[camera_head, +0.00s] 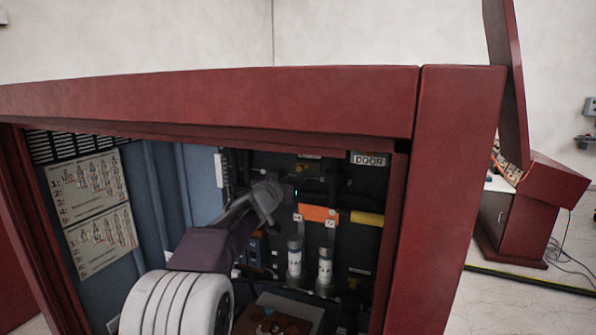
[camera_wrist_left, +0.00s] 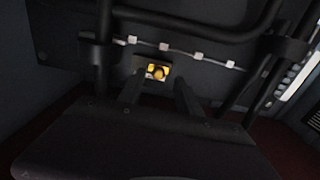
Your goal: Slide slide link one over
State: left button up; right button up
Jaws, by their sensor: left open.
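My left gripper (camera_head: 277,197) reaches into the open red cabinet, close to the dark back panel, above and left of an orange block (camera_head: 318,214). In the left wrist view its two fingers (camera_wrist_left: 158,92) are spread apart with nothing between them. Just beyond the fingertips is a small yellow piece or label (camera_wrist_left: 158,71) on the dark panel. Above it runs a thin line with several white tags (camera_wrist_left: 164,47). I cannot tell which part is slide link one; contact with any part is not visible. My right gripper is not in view.
The red cabinet frame (camera_head: 220,103) borders the opening above and at right. Two white-and-grey cylinders (camera_head: 294,258) stand below the orange block, with a yellow block (camera_head: 367,218) to its right. Dark bars (camera_wrist_left: 104,50) flank the fingers in the wrist view. A red desk (camera_head: 525,210) stands outside.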

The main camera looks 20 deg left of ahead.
aim_at(299, 169)
pick_arm(q)
jog(key=w, duration=0.3)
jog(key=shift+w+r+p, duration=0.15)
jog(key=shift+w+p, duration=0.1)
jog(key=shift+p, duration=0.1)
jog(key=shift+w, duration=0.15)
grip_shut()
dwell(1.0)
